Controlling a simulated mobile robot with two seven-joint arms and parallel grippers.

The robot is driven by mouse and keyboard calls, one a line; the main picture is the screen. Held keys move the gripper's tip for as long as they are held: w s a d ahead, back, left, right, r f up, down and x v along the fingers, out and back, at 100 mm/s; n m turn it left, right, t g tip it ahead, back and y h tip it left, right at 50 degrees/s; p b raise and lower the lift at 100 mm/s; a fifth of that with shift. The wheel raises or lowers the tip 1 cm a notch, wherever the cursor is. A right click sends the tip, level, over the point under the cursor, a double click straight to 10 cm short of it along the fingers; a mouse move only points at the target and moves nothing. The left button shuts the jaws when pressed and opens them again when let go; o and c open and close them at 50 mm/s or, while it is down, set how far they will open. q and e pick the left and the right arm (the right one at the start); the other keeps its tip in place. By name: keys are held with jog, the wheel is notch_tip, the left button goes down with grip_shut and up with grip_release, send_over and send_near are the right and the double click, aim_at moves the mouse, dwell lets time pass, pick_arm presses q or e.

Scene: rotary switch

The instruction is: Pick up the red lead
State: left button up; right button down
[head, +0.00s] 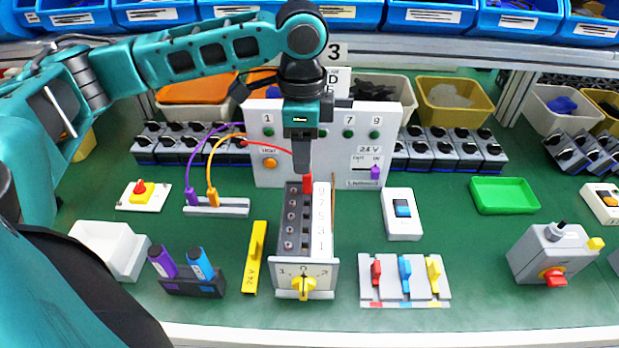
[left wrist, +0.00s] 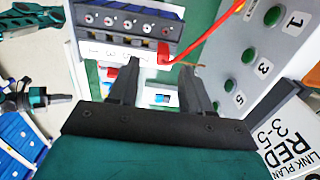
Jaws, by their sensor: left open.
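The red lead's cable (head: 272,146) runs from the white panel to a red plug (head: 308,183) standing at the far end of the grey rotary switch block (head: 318,240). In the left wrist view, the red cable (left wrist: 208,32) reaches the red plug (left wrist: 164,52) beside the block's row of sockets. My left gripper (head: 303,168) points down just above the plug. In the left wrist view its fingers (left wrist: 161,66) are open, with the plug showing between their tips. I cannot tell whether they touch it. My right gripper is not seen.
The white numbered panel (head: 340,178) stands close behind the plug. Purple (head: 191,197) and orange (head: 212,197) leads stand in a grey holder to the left. A yellow 24V piece (head: 254,258) and a three-colour lever board (head: 405,290) flank the block.

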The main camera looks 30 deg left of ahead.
aim_at(307, 191)
pick_arm(q)
jog(key=f, duration=0.8)
jog(key=shift+w+d, duration=0.1)
jog(key=shift+w, duration=0.3)
grip_shut()
